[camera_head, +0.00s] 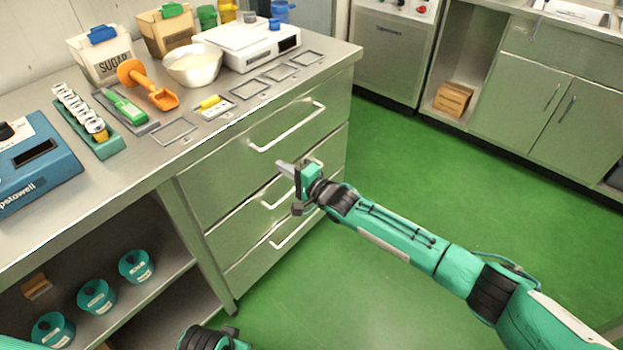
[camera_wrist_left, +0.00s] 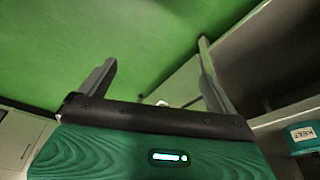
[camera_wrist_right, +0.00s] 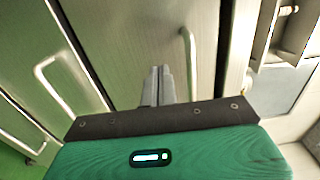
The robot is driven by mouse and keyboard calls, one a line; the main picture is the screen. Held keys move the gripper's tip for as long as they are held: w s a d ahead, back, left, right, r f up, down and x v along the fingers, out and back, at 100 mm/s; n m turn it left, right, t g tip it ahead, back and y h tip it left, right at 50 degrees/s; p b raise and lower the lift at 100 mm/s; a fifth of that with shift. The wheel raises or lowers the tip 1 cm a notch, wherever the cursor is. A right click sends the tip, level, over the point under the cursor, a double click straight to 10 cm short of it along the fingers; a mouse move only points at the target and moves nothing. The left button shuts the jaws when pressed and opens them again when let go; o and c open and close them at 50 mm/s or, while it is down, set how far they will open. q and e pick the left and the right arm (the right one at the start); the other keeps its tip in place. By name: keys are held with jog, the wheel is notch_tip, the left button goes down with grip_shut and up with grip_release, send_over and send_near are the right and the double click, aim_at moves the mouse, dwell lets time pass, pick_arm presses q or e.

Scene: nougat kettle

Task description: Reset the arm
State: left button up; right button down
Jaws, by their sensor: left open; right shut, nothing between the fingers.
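My right arm reaches in from the right in the head view. Its gripper (camera_head: 281,165) is in front of the grey drawer unit (camera_head: 225,200), near the middle drawer handle; I cannot tell whether it touches the unit. In the right wrist view the right gripper (camera_wrist_right: 158,72) has its two fingers together with nothing between them. In the left wrist view the left gripper (camera_wrist_left: 158,75) is open and empty, with green floor and the side of the cabinet beyond it. In the head view only a part of my left arm shows at the bottom edge.
The counter holds a sugar bin (camera_head: 105,58), a white bowl (camera_head: 194,66), a scale (camera_head: 245,45), an orange scoop (camera_head: 150,88) and a blue device (camera_head: 38,165). Teal tins (camera_head: 136,266) stand on the open shelf below. Green floor (camera_head: 430,180) is free at the right.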

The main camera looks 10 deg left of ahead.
pick_arm(q)
jog(key=shift+a+f, duration=0.25)
jog(key=shift+f, duration=0.45)
pick_arm(e)
jog(key=v, duration=0.7)
jog(key=shift+s, duration=0.35)
jog(key=shift+f, duration=0.2)
